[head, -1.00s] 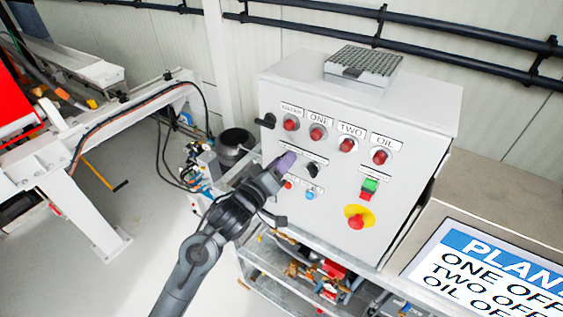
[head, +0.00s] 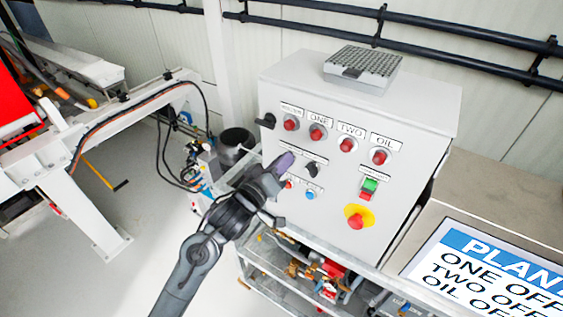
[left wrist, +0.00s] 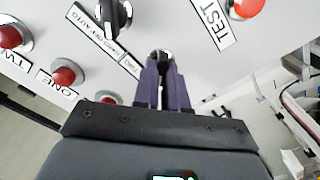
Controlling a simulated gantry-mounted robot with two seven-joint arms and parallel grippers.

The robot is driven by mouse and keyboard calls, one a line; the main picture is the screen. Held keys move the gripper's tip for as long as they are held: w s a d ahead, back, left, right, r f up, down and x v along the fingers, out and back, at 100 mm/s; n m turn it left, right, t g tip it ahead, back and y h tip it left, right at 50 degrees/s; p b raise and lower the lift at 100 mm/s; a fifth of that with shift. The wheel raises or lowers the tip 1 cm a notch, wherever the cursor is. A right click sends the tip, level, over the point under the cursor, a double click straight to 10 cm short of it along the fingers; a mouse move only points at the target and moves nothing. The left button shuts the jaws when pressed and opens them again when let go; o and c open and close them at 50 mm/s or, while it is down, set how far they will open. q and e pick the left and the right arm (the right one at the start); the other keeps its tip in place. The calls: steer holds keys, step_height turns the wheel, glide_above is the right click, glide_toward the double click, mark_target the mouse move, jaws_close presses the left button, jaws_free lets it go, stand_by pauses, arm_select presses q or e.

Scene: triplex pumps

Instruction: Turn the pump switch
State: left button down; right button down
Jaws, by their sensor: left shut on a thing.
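The pump control panel (head: 330,210) is a white box front with lamps and switches. My left gripper (head: 285,161) has purple fingers and reaches the panel's left side. In the left wrist view the fingers (left wrist: 162,66) are closed around a small dark switch knob (left wrist: 161,54) with a shiny collar; the fingers hide most of it. In the head view the gripper covers this knob. A second black switch (head: 313,170) is beside it and untouched; it also shows in the left wrist view (left wrist: 115,14). My right gripper is not in view.
Red lamps (head: 317,132) line the panel top. Below are a blue button (head: 310,195), a green-and-red button (head: 369,187) and a red emergency stop (head: 356,218) on yellow. A screen (head: 490,270) reading ONE OFF, TWO OFF stands right. A metal frame (head: 90,215) is left.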

arm_select(q)
steer(key=shift+s+d+m+b, duration=0.15)
steer(key=shift+m+b, duration=0.35)
steer(key=shift+m, duration=3.6)
steer(key=shift+d+m+b, duration=0.1)
steer(key=shift+m+b, duration=0.35)
steer(key=shift+m, duration=3.95)
steer(key=c, duration=1.2)
jaws_free()
